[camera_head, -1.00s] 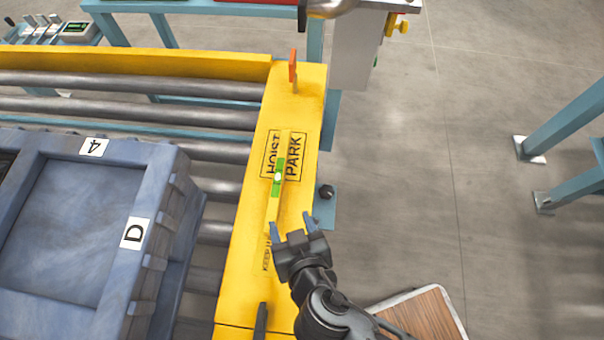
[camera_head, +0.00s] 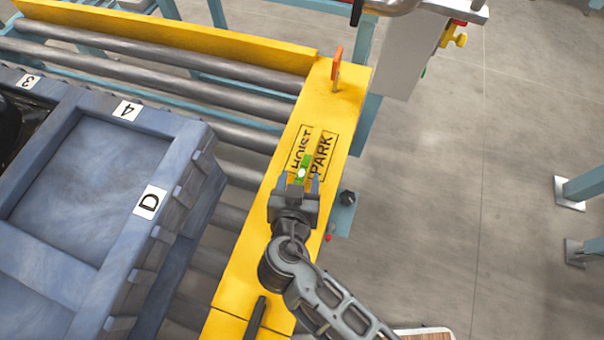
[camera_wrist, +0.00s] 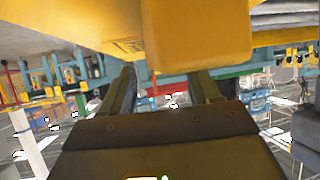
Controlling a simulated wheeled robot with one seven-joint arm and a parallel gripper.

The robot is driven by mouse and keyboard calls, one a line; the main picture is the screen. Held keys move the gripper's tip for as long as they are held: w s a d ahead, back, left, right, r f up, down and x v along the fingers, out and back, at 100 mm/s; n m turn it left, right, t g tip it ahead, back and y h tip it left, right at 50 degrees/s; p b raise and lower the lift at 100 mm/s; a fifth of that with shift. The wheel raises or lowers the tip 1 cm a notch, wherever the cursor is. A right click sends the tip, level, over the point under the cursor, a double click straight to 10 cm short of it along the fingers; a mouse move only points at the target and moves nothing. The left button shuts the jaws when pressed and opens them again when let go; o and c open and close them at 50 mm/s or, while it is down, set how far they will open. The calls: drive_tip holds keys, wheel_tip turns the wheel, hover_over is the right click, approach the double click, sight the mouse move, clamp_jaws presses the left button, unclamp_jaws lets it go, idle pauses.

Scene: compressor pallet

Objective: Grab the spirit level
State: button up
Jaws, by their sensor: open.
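The spirit level (camera_head: 306,163) is a slim yellow bar with a green section and a pale vial. It lies lengthwise on the yellow beam (camera_head: 345,95), over the HOIST PARK marking. Its near part is hidden by my gripper (camera_head: 299,181). My gripper is open, with one finger on each side of the bar in the head view; I cannot tell whether they touch it. In the wrist view, the two fingers (camera_wrist: 162,88) stand apart below a large yellow block (camera_wrist: 197,38), which I cannot identify for certain as the level or the beam.
An orange upright piece (camera_head: 337,68) stands at the beam's far end. A dark bar (camera_head: 255,317) lies on its near end. A blue crate (camera_head: 187,135) sits on rollers (camera_head: 250,130) to the left. Open floor (camera_head: 430,180) lies to the right.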

drive_tip(key=shift+w+d+f, duration=0.1)
drive_tip(key=shift+w+f, duration=0.15)
drive_tip(key=shift+w, duration=0.25)
clamp_jaws()
